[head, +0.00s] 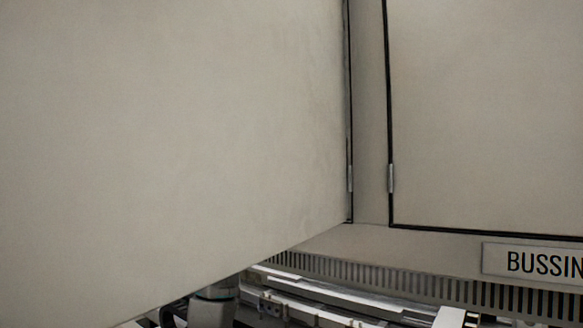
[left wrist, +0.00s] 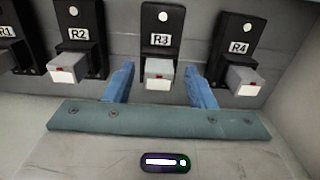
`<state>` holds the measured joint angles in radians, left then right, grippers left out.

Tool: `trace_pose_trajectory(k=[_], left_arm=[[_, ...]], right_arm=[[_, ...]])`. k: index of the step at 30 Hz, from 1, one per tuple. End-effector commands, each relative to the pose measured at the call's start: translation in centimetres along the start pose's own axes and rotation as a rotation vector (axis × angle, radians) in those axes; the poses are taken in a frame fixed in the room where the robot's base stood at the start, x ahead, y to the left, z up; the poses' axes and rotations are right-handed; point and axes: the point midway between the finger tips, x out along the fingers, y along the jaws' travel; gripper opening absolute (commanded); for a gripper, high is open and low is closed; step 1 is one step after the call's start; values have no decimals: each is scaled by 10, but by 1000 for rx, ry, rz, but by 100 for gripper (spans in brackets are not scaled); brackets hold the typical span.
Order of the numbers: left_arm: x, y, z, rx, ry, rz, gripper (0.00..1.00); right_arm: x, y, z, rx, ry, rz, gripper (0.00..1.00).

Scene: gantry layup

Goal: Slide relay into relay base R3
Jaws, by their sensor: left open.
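In the left wrist view, relay base R3 (left wrist: 162,20) is a black upright holder with a white R3 label and a round white spot above it. A pale grey block-shaped relay (left wrist: 158,73) with a white front and a small red mark is at its lower end. How deep it sits cannot be told. My left gripper (left wrist: 159,69) is open, with one blue finger on each side of this relay and visible gaps between. In the head view a large pale panel hides the work area; neither gripper can be made out there.
Base R2 (left wrist: 80,35) and base R4 (left wrist: 237,48) flank R3, each with a similar block close to my fingers. R1 (left wrist: 8,30) is cut off at the left. The head view shows an open cabinet door (head: 170,130), a closed door (head: 490,110) and a vent strip (head: 400,283).

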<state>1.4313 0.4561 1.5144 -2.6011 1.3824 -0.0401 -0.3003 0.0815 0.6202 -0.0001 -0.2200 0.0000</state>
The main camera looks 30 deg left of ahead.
Motion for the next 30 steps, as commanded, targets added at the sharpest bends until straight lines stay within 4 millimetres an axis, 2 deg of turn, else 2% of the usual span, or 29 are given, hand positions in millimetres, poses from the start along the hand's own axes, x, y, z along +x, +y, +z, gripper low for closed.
trace_pose_trajectory(k=[9, 15, 21, 30], left_arm=[[-59, 1, -5, 2, -5, 2, 50], [-90, 1, -4, 1, -2, 1, 50], [-101, 0, -2, 0, 1, 0, 50], [-102, 0, -1, 0, 1, 0, 50]], right_arm=[[40, -3, 4, 0, 0, 0, 46], [54, -5, 5, 0, 0, -1, 46], [57, -6, 5, 1, 0, -2, 46], [57, -7, 5, 1, 0, -2, 46]])
